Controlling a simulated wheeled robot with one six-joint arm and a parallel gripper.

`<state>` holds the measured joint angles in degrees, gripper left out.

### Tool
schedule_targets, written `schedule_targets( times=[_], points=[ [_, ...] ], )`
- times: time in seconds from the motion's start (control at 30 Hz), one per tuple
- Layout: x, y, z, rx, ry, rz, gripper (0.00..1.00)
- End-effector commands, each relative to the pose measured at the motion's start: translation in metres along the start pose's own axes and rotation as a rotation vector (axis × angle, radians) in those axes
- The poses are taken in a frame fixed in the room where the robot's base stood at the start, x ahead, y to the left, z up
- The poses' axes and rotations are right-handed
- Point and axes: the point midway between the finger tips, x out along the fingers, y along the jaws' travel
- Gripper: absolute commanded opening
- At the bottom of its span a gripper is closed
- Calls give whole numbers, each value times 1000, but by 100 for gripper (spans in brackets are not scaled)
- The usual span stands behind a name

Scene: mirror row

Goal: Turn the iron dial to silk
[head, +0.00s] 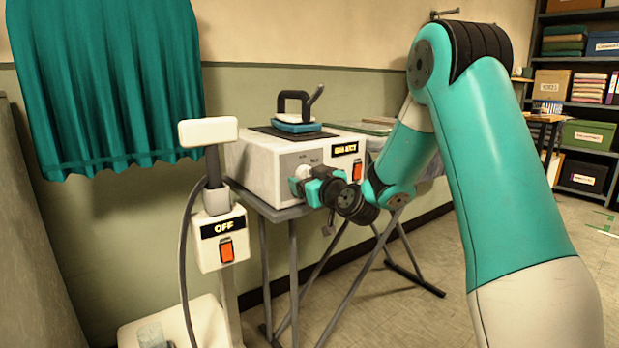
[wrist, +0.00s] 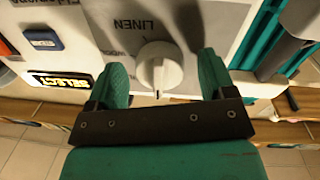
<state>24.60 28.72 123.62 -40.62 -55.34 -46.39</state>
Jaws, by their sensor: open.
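The iron dial is a round white knob (wrist: 158,68) with a raised grip bar, on the front of a white box (head: 262,172). In the wrist view the bar runs roughly up and down, and the word LINEN stands above the dial. Another label at its left is partly hidden by a finger. I cannot read a silk label. My gripper (wrist: 163,72) is open, with one teal finger on each side of the dial and visible gaps between. In the head view my gripper (head: 306,188) is at the box's front and partly covers the dial.
A lit sign reading SELECT (head: 345,149) and an orange switch (head: 357,171) are right of the dial. An iron (head: 296,126) rests on top of the box. A white post with an OFF sign (head: 222,228) stands close at left.

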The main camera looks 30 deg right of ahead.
Motion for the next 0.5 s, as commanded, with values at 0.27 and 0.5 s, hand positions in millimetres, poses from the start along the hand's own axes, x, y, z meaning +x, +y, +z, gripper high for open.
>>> schedule_targets(
  times=[0.27,0.5],
  points=[
    [0,0,0,0,0,0,42],
    [0,0,0,4,0,0,27]
  ],
)
